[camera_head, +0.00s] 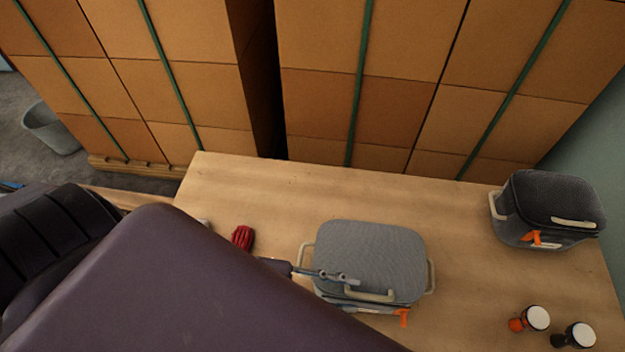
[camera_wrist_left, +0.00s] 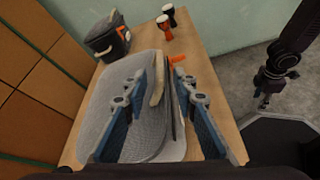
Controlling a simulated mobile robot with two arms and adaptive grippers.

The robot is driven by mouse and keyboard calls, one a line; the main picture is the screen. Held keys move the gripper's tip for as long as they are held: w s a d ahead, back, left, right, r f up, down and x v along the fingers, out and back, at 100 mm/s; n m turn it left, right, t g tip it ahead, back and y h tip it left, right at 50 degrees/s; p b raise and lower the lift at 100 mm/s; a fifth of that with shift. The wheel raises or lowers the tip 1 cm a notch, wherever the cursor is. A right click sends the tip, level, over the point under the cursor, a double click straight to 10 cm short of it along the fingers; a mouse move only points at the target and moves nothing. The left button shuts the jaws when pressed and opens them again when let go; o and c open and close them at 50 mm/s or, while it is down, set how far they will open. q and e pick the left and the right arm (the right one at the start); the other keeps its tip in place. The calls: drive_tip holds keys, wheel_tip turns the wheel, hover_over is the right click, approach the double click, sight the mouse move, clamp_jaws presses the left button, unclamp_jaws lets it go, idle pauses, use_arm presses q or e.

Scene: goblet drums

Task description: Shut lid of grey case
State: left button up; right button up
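The grey case (camera_head: 370,250) lies on the wooden table in the head view, its lid down or nearly down; I cannot tell whether the seam is fully closed. Its pale handle (camera_head: 370,295) is on the front side, with an orange tag (camera_head: 403,316) below. My left gripper (camera_head: 345,277) is at the case's front-left part. In the left wrist view its blue fingers (camera_wrist_left: 162,112) are spread apart over the grey case (camera_wrist_left: 100,110), with the handle (camera_wrist_left: 157,78) showing between them. My right gripper (camera_wrist_left: 275,88) hangs off the table, small and dark.
A dark case (camera_head: 548,195) stands at the right of the table (camera_head: 480,250). An orange-and-black goblet drum (camera_head: 537,318) and a black one (camera_head: 580,335) are at the front right. A red item (camera_head: 242,237) lies left of the grey case. Stacked boxes (camera_head: 400,70) stand behind.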

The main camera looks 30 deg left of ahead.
use_arm(q)
drive_tip(key=v, duration=0.6)
drive_tip(key=shift+a, duration=0.1)
idle(0.6)
